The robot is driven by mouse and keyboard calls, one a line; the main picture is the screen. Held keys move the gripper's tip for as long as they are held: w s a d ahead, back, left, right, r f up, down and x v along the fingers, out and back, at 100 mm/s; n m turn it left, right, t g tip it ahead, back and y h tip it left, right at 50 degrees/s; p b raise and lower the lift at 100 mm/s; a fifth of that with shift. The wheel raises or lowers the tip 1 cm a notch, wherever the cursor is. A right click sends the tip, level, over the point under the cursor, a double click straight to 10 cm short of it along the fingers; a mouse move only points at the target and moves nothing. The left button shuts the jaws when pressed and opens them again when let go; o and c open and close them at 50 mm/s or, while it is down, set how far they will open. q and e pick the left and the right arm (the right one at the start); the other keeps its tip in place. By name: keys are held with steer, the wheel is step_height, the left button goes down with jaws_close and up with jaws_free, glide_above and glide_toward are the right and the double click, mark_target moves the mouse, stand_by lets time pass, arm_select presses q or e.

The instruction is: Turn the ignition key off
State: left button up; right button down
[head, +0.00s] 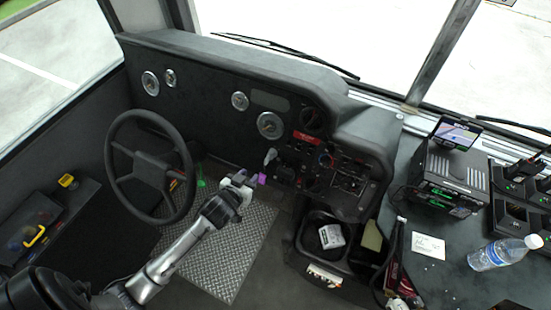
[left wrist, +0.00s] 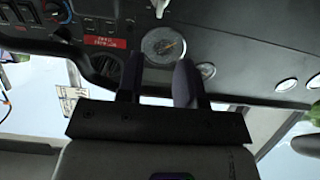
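The ignition key (head: 270,156) looks like a small pale grey piece on the dark dashboard, below the large gauge and left of the switch panel. In the left wrist view, which is upside down, a pale metal piece at the top edge looks like the same key (left wrist: 160,7), partly cut off. My left gripper (head: 255,180) is just below and left of the key in the head view, apart from it. In the left wrist view its two fingers (left wrist: 160,75) stand apart with nothing between them. My right gripper is in neither view.
The steering wheel (head: 150,168) is left of my left gripper. The switch panel (head: 345,175) is to the right. A cup holder bin (head: 310,240) with a white container is below it. A side counter holds a radio unit (head: 450,170) and a water bottle (head: 500,253).

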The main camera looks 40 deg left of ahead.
mark_target(266, 159)
arm_select(q)
steer(key=x, duration=1.3)
steer(key=shift+w+d, duration=0.1)
steer(key=shift+w, duration=0.05)
jaws_close()
